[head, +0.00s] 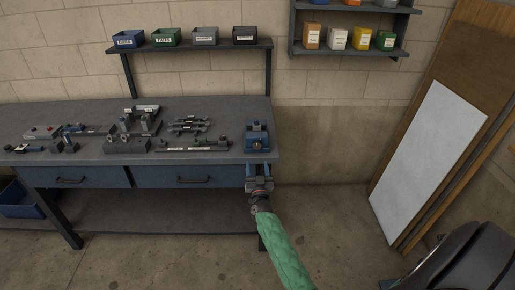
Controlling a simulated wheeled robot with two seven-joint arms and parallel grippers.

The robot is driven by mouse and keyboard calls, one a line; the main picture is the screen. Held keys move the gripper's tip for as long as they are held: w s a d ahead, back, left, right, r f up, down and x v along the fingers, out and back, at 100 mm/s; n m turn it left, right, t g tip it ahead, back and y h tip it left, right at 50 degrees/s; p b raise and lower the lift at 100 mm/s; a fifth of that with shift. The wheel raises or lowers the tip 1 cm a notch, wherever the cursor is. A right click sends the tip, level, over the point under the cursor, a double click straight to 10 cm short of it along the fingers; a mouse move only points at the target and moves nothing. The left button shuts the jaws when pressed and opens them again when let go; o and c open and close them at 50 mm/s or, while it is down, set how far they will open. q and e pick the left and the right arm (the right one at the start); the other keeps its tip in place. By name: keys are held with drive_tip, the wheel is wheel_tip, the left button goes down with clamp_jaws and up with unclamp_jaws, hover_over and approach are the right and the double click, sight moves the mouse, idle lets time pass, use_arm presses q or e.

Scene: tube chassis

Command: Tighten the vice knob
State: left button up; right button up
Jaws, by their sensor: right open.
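The blue vice (257,131) stands upright at the right end of the workbench. Its knob, on the side facing me, is too small to make out clearly. My right gripper (259,170) is in front of the bench's front edge, just below the vice in the picture. Its two fingers are apart and point toward the vice, with nothing seen between them. I cannot tell whether the fingertips touch the vice or knob. My left gripper is not in view.
The grey workbench (85,112) holds several metal fixtures left of the vice, including a dark block (126,146). Labelled bins (165,37) sit on the shelf above. A white panel (428,160) leans on the right. The floor right of the bench is clear.

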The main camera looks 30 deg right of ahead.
sight(257, 147)
drive_tip(key=w+d+r, duration=0.1)
drive_tip(key=w+d+r+n+p, duration=0.1)
drive_tip(key=w, duration=0.1)
drive_tip(key=w+d+r+n+p, duration=0.1)
drive_tip(key=shift+w+d+r+h, duration=0.15)
drive_tip(key=shift+w+r+h, duration=0.1)
drive_tip(key=shift+w+h, duration=0.15)
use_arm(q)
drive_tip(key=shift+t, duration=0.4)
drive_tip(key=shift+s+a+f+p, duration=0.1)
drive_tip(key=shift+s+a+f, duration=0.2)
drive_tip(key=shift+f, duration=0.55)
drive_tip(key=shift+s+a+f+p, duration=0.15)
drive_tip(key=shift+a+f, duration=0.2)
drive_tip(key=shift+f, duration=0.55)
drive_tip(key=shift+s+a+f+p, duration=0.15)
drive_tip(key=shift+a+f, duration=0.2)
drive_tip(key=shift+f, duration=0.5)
use_arm(e)
drive_tip(key=shift+w+d+r, duration=0.2)
drive_tip(key=shift+w+d, duration=0.1)
drive_tip(key=shift+w, duration=0.15)
drive_tip(key=shift+c, duration=0.2)
drive_tip(key=c, duration=1)
